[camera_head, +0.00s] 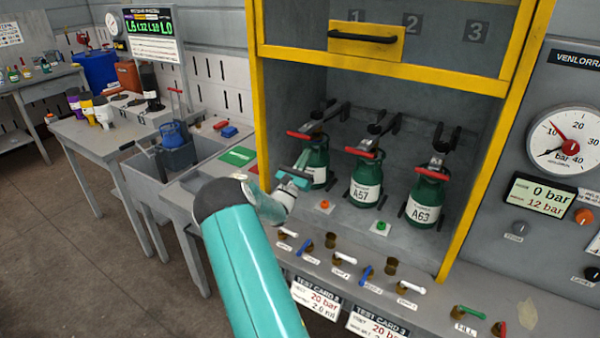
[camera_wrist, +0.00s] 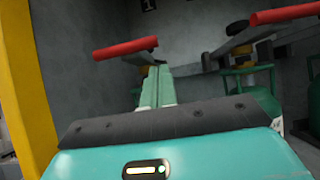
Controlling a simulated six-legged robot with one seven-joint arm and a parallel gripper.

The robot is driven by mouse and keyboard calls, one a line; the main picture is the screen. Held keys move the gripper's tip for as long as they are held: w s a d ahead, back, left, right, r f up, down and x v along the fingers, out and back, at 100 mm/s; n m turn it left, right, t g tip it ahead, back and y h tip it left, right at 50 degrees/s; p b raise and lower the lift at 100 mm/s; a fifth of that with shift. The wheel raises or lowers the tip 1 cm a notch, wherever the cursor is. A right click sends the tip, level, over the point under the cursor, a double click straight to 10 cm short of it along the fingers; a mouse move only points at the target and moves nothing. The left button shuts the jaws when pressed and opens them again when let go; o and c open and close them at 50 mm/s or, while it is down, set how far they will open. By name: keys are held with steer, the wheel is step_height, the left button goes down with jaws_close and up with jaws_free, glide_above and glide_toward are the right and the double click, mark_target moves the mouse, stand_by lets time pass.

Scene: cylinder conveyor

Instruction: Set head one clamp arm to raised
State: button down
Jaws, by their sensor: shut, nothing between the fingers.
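The head one clamp arm is at the leftmost station, with a red bar handle (camera_head: 299,135) above a green cylinder (camera_head: 316,162). The handle sticks out toward the front, low over the cylinder. In the wrist view the red handle (camera_wrist: 125,48) lies across the picture, above and left of the fingertips, under the number 1. My gripper (camera_head: 303,160) is shut and empty, in front of the left cylinder and just below the handle. Its closed teal fingers (camera_wrist: 157,72) point into the bay. I cannot tell whether they touch the handle; the cylinder is partly hidden behind my gripper.
Cylinders A57 (camera_head: 366,180) and A63 (camera_head: 426,198) stand to the right under similar red-handled clamps. The yellow frame (camera_head: 262,100) borders the bay closely on the left, and a yellow guard (camera_head: 380,61) hangs above. Small valve levers (camera_head: 340,260) line the front ledge.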

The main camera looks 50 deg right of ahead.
steer(key=shift+d+r, duration=0.15)
steer(key=shift+r, duration=0.9)
steer(key=shift+r, duration=0.1)
steer(key=d+r+y, duration=0.2)
steer(key=r, duration=0.8)
steer(key=d+r+y, duration=0.2)
steer(key=d+r, duration=0.1)
steer(key=r, duration=0.7)
steer(key=shift+w+r+y, duration=0.2)
steer(key=shift+r+y, duration=0.1)
steer(key=shift+y, duration=0.1)
steer(key=shift+a+f, duration=0.1)
steer(key=shift+f, duration=0.05)
